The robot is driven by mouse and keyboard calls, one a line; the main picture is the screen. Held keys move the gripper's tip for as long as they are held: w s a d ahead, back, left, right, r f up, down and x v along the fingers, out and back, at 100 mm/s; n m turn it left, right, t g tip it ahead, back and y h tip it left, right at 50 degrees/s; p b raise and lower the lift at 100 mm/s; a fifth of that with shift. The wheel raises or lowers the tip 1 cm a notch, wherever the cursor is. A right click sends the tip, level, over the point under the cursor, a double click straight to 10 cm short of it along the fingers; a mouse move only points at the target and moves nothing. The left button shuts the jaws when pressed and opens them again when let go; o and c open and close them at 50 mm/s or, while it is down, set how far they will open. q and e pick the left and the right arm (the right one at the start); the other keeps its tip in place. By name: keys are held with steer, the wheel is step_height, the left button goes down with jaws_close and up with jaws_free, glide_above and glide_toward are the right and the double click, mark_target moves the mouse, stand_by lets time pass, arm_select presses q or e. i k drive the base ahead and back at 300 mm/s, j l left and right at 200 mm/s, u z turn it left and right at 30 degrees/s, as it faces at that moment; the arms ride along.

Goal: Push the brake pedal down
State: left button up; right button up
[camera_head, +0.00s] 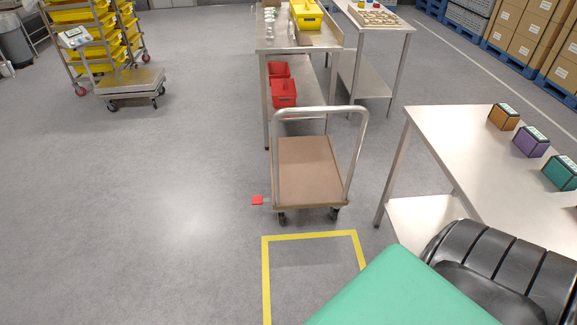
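The brake pedal (257,200) is a small red block that sticks out at the left of the front end of a platform cart, low down near the floor. The cart has a brown deck (309,168), a grey tubular handle (320,111) and dark casters (282,218). It stands on the grey floor just beyond a yellow floor outline. Whether the pedal is up or pressed is too small to tell. Neither of my grippers is in view.
A yellow floor outline (266,285) lies in front of the cart. A steel table (455,150) with coloured boxes stands close on the right. A workbench (290,40) with red bins stands behind the cart. The floor to the left is clear up to a wheeled scale (130,82).

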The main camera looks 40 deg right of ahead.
mark_target(257, 200)
steer(key=i+j+z, duration=0.2)
steer(key=j+z, duration=0.2)
steer(key=j, duration=0.15)
steer(key=i+j+z, duration=0.1)
steer(key=j+z, duration=0.75)
steer(key=j, duration=0.3)
steer(key=j+z, duration=0.4)
steer(key=j, duration=0.2)
steer(key=i+j, duration=0.25)
steer(key=i, duration=0.2)
steer(key=i+j+z, duration=0.1)
steer(key=i+j, duration=0.2)
steer(key=i, duration=0.15)
